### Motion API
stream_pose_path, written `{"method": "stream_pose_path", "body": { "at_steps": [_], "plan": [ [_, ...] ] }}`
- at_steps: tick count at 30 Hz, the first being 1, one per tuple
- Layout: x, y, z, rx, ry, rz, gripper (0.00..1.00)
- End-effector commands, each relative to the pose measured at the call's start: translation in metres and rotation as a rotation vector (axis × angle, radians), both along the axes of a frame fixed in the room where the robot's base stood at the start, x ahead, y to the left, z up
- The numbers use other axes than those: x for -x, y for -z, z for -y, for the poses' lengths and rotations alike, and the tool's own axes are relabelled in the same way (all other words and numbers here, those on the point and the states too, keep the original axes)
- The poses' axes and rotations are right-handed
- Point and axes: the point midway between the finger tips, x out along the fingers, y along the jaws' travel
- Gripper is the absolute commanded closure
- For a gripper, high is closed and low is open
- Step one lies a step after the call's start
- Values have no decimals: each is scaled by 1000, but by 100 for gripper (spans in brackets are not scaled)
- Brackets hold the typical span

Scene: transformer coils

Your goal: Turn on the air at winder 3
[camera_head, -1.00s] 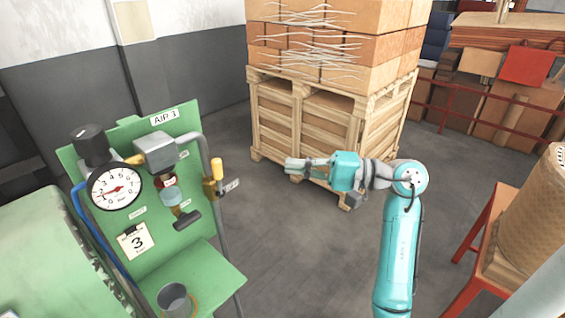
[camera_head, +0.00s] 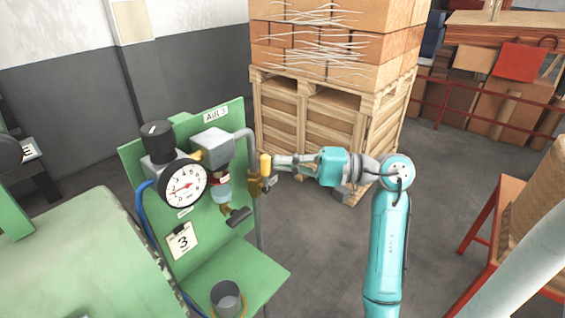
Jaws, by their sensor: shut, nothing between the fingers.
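A green panel (camera_head: 236,112) marked "AIR 3" holds a round white gauge (camera_head: 184,184) with a red needle, a black knob (camera_head: 156,141) and pipe fittings. A valve lever with a yellow handle (camera_head: 265,164) stands upright at the panel's right edge. A second, dark handle (camera_head: 239,217) sits lower, below a bluish bowl (camera_head: 220,193). A card with "3" (camera_head: 183,241) hangs on the panel. My gripper (camera_head: 279,160) is shut and empty, its tips just right of the yellow handle in the picture. I cannot tell whether they touch it.
A grey cup (camera_head: 227,299) stands on the green shelf (camera_head: 262,272) below the panel. A wooden crate (camera_head: 285,110) with stacked boxes stands behind my arm. A red-orange stand (camera_head: 486,240) is at right. Grey floor is open between.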

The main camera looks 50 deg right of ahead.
Motion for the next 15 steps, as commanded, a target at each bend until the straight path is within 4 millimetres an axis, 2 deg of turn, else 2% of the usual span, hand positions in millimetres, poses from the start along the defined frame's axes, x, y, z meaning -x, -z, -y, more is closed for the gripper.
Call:
{"method": "stream_pose_path", "body": {
  "at_steps": [7, 12, 15],
  "plan": [
    [0, 0, -1, 5, 0, 0, 100],
    [-1, -3, -14, 82, -1, 4, 100],
    [-1, -3, -14, 83, -2, 3, 100]
  ]
}}
